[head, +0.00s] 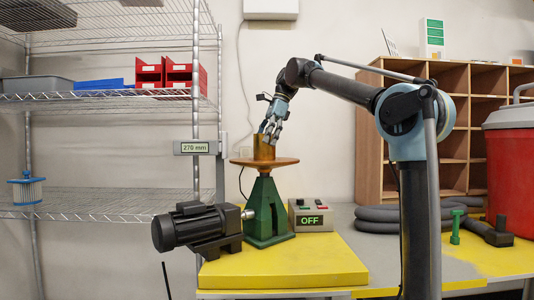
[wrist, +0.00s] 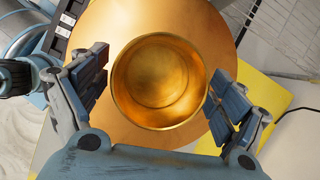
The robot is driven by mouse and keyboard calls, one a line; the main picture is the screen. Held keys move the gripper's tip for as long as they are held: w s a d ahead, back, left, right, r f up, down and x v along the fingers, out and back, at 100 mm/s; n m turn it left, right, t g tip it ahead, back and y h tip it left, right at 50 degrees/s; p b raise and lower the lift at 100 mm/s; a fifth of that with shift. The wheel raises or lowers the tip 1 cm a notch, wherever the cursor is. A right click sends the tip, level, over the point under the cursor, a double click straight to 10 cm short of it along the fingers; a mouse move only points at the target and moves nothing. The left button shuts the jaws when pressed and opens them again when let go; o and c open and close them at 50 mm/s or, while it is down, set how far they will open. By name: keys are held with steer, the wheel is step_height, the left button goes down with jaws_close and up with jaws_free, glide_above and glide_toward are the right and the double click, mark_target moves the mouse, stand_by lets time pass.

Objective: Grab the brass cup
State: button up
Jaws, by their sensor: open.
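The brass cup (head: 264,149) stands upright on a round brown turntable (head: 283,162) on top of a green pedestal (head: 266,207). In the wrist view I look down into the cup's open mouth (wrist: 159,81), and it looks empty. My gripper (head: 271,131) is at the cup's top in the head view. In the wrist view its two padded fingers (wrist: 156,92) are apart, one to the left and one to the right of the cup. The turntable also shows under the cup (wrist: 120,28).
A black motor (head: 195,228) sits left of the pedestal, and a control box (head: 311,215) reading OFF sits right of it. A wire rack (head: 120,105) with a 270 mm display (head: 196,147) stands at left. Black hoses (head: 400,215) and a red cooler (head: 512,165) are at right.

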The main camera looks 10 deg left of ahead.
steer(key=shift+f, duration=0.3)
steer(key=shift+s+a, duration=0.1)
steer(key=shift+c, duration=0.3)
steer(key=c, duration=1.6)
steer(key=shift+r, duration=0.1)
